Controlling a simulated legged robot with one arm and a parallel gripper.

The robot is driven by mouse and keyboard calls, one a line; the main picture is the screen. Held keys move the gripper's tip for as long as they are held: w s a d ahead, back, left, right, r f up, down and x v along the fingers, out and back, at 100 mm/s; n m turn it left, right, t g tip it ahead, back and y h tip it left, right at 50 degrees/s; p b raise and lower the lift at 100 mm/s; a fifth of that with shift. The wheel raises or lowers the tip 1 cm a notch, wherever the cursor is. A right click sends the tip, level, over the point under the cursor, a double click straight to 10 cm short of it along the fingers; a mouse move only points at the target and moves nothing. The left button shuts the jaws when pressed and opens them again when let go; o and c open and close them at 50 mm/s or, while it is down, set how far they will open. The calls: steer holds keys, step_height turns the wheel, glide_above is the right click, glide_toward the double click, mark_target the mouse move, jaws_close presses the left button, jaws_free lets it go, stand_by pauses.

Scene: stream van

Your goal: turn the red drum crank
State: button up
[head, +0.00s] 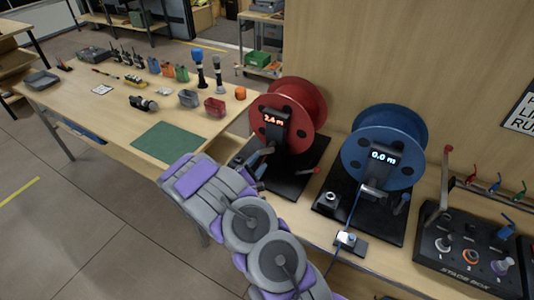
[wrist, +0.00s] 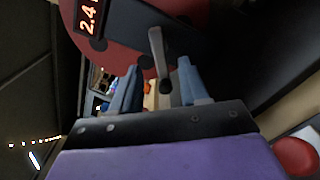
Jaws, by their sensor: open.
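The red drum (head: 302,98) stands upright on a black base on the bench, its display reading 2.4 m. Its red face (wrist: 122,50) fills the top of the wrist view. My gripper (wrist: 158,68) is open, with its two blue-grey fingers close to the drum's front. A grey crank arm (wrist: 157,45) with a dark end shows between the fingers. I cannot tell whether either finger touches it. In the head view my gripper (head: 257,161) is small beside the drum's lower left, and the crank is hard to make out there.
A blue drum (head: 392,140) reading 0.0 m stands to the right, with a stage box (head: 465,250) beyond it. A table (head: 85,105) at left holds several small items and a green mat (head: 168,143).

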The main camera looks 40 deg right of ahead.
mark_target(266, 153)
steer(key=shift+b+x, duration=0.75)
steer(key=shift+x, duration=3.2)
jaws_close()
